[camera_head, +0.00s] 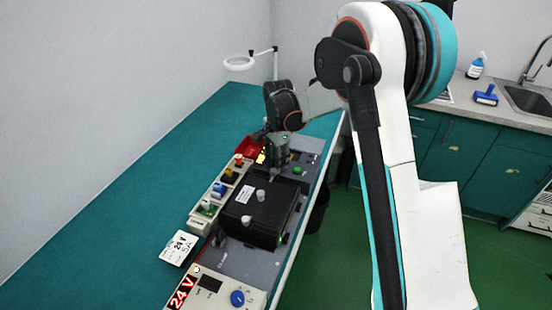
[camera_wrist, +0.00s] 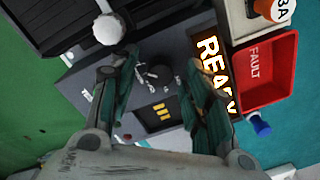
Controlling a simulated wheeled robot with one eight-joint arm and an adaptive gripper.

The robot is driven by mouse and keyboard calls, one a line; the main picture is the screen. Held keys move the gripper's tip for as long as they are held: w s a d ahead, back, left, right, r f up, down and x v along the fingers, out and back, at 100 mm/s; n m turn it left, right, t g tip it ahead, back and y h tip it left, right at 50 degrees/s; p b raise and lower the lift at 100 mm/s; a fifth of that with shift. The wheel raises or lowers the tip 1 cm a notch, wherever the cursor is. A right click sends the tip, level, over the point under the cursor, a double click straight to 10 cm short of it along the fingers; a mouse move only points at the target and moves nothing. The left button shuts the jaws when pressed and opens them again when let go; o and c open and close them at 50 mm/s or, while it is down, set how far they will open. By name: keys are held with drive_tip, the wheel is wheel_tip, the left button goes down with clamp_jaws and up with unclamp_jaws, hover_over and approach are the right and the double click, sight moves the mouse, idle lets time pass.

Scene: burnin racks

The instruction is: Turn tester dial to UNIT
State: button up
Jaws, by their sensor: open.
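The tester panel (camera_wrist: 75,88) is dark grey and lies under my gripper in the wrist view. A small dark dial (camera_wrist: 155,73) with light marks around it shows between my fingertips; its exact pointer position is too small to tell. My gripper (camera_wrist: 158,62) is open, one finger on each side of the dial; I cannot tell if either finger touches it. In the head view my gripper (camera_head: 279,168) is over the far end of the bench equipment and hides the dial. A lit READY display (camera_wrist: 214,75) stands beside the right finger.
A red FAULT bin (camera_wrist: 265,72) is close to the right of the fingers. A black box (camera_head: 262,212) with white knobs stands nearer the camera. Coloured connectors (camera_head: 220,190) line the left. A 24 V supply with a blue knob (camera_head: 237,298) is at the front. The left bench is clear.

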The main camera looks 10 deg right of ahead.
wheel_tip(320, 180, up, 12)
drive_tip(key=shift+s, duration=0.25)
drive_tip(key=shift+d, duration=0.1)
drive_tip(key=shift+r, duration=0.1)
drive_tip(key=s+d+r+n+t, duration=0.25)
drive_tip(key=s+r, duration=0.25)
drive_tip(key=s, duration=0.4)
drive_tip(key=s+d+r+n+t, duration=0.1)
drive_tip(key=s+r+n, duration=0.3)
drive_tip(key=s, duration=0.4)
drive_tip(key=s+d+f+n+t+b, duration=0.1)
drive_tip(key=s+f+n+t, duration=0.2)
drive_tip(key=s+n, duration=0.4)
drive_tip(key=s+f, duration=0.1)
drive_tip(key=s, duration=0.8)
drive_tip(key=shift+s+d+f, duration=0.2)
drive_tip(key=shift+s, duration=0.2)
